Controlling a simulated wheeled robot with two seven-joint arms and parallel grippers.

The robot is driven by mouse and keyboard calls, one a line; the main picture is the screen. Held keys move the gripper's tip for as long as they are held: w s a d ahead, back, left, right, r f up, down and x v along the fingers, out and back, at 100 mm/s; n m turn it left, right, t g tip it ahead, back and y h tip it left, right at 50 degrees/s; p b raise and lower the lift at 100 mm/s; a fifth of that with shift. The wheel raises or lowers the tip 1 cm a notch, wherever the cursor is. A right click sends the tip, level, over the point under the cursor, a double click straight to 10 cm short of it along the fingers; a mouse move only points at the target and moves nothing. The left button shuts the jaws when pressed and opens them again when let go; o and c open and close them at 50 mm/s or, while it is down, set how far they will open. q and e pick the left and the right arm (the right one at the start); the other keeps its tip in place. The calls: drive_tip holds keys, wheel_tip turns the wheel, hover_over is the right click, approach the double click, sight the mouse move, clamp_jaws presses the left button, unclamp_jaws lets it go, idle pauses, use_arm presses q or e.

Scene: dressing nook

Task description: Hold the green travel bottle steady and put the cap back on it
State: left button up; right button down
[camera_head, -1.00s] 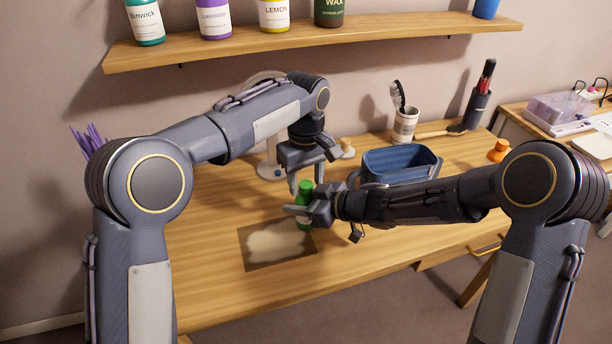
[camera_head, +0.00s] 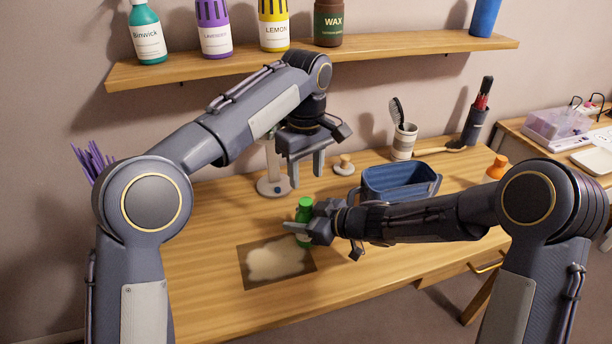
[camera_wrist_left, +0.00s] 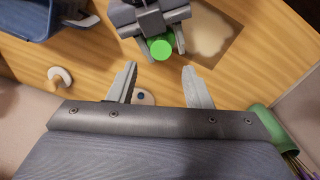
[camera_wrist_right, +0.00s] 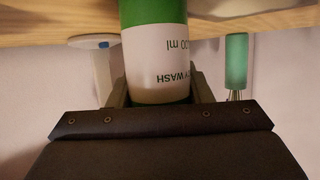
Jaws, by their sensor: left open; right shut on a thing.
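The green travel bottle (camera_head: 304,212) stands upright at the mat's back edge. My right gripper (camera_head: 306,230) is shut around its body from the right. The bottle's white label (camera_wrist_right: 155,50) shows between the fingers in the right wrist view. A bright green round top, seemingly the cap (camera_wrist_left: 160,47), sits on the bottle in the left wrist view; how tightly it is seated I cannot tell. My left gripper (camera_head: 306,176) is open and empty, pointing down above the bottle and apart from it.
A brown mat (camera_head: 250,272) with a pale patch lies in front. A blue bin (camera_head: 400,195) stands right of the bottle, behind my right arm. A shelf (camera_head: 400,47) of bottles hangs above.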

sight(306, 201)
use_arm(q)
drive_tip(key=shift+a+r+n, duration=0.1)
drive_tip(key=shift+r+n, duration=0.2)
drive_tip(key=shift+f, duration=4.05)
drive_tip(key=shift+c, duration=0.2)
clamp_jaws()
drive_tip(key=shift+o, duration=0.6)
unclamp_jaws()
drive_tip(key=shift+r, duration=2.3)
